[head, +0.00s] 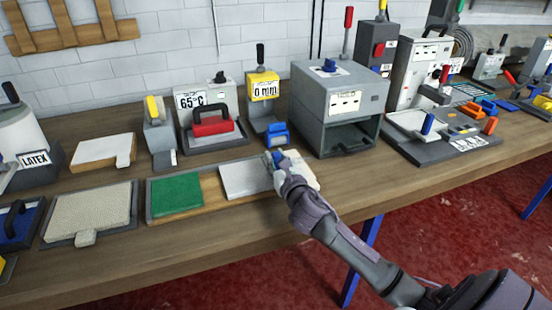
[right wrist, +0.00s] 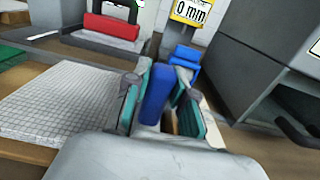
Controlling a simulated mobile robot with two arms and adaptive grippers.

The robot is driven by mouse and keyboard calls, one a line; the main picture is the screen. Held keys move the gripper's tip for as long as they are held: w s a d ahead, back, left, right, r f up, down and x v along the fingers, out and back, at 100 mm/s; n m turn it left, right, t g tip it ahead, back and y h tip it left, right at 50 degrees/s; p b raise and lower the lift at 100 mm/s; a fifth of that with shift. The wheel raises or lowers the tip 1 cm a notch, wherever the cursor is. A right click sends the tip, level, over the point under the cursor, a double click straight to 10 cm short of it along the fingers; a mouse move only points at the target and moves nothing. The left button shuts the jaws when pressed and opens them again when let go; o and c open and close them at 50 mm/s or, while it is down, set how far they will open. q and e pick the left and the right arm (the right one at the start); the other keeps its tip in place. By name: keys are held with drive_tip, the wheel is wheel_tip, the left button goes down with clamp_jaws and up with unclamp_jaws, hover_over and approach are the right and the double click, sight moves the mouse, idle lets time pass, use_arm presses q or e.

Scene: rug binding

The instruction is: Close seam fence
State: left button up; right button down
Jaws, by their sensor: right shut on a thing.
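No label marks a seam fence; what the handle is fixed to is mostly hidden by the gripper. A white gridded mat (head: 243,180) lies in the tray just left of the gripper, and also shows in the right wrist view (right wrist: 62,103). A green mat (head: 177,194) lies further left. My left gripper is not in view.
Just behind my gripper stands a gauge marked 0 mm (head: 263,86) with a blue block (head: 277,134) at its foot. A grey box machine (head: 338,105) stands close on the right. The bench's front strip is clear.

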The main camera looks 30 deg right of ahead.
drive_tip(key=shift+w+a+r, duration=0.1)
drive_tip(key=shift+a, duration=0.3)
drive_tip(key=a+p, duration=0.1)
drive_tip(key=a, duration=0.1)
drive_tip(key=w+a+p, duration=0.1)
drive_tip(key=a, duration=0.2)
drive_tip(key=shift+w+a, duration=0.15)
drive_tip(key=shift+a, duration=0.15)
drive_tip(key=shift+d, duration=0.1)
drive_tip(key=c, duration=1)
unclamp_jaws()
drive_tip(key=shift+d, duration=0.1)
drive_tip(key=shift+o, duration=0.2)
